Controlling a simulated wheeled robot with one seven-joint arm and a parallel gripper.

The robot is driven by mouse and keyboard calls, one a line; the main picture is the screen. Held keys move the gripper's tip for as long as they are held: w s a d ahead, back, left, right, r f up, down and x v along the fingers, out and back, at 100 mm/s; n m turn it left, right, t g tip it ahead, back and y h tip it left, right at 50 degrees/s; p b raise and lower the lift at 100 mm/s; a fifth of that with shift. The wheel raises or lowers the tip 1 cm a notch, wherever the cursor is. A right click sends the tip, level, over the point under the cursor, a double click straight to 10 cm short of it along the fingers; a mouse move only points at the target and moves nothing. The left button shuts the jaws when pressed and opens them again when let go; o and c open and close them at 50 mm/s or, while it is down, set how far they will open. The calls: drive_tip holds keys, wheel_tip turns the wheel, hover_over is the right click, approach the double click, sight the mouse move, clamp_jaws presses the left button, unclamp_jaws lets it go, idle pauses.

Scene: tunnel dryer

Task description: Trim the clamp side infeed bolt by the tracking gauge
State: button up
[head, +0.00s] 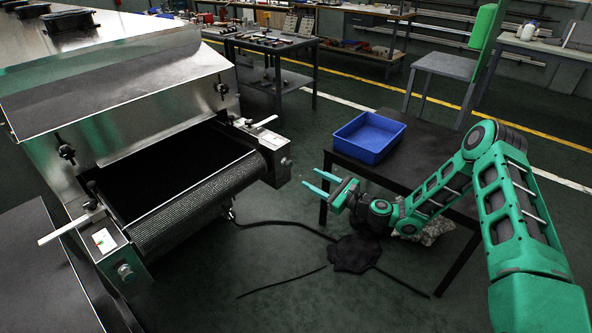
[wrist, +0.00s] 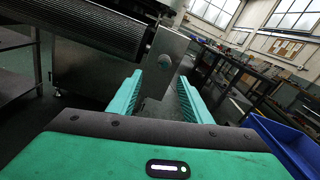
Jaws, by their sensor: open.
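The dryer's infeed end with its dark mesh belt (head: 200,205) is at left in the head view. One end bolt (head: 126,272) is on the near side plate, below a small white gauge plate (head: 104,240) with red and green marks. Another end bolt (head: 286,162) is on the far side plate. I cannot tell which is the clamp side. My gripper (head: 311,180) is open and empty, just right of the far side plate and apart from it. In the wrist view a round bolt end (wrist: 166,61) shows on a metal plate, ahead between my fingers (wrist: 160,82).
A black table (head: 440,165) with a blue bin (head: 368,137) stands right of my gripper, close to my arm. A dark cloth (head: 354,254) and cables lie on the floor below. The floor before the belt is mostly open.

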sight(291, 165)
drive_tip(key=shift+m+t, duration=0.5)
drive_tip(key=shift+m, duration=0.3)
drive_tip(key=x, duration=1.1)
drive_tip(key=shift+w+d+f, duration=0.15)
drive_tip(key=shift+w+f, duration=0.1)
drive_tip(key=shift+f, duration=0.1)
drive_tip(key=shift+c, duration=0.4)
drive_tip(key=c, duration=1)
drive_tip(key=shift+d, duration=0.35)
drive_tip(key=shift+a, duration=0.25)
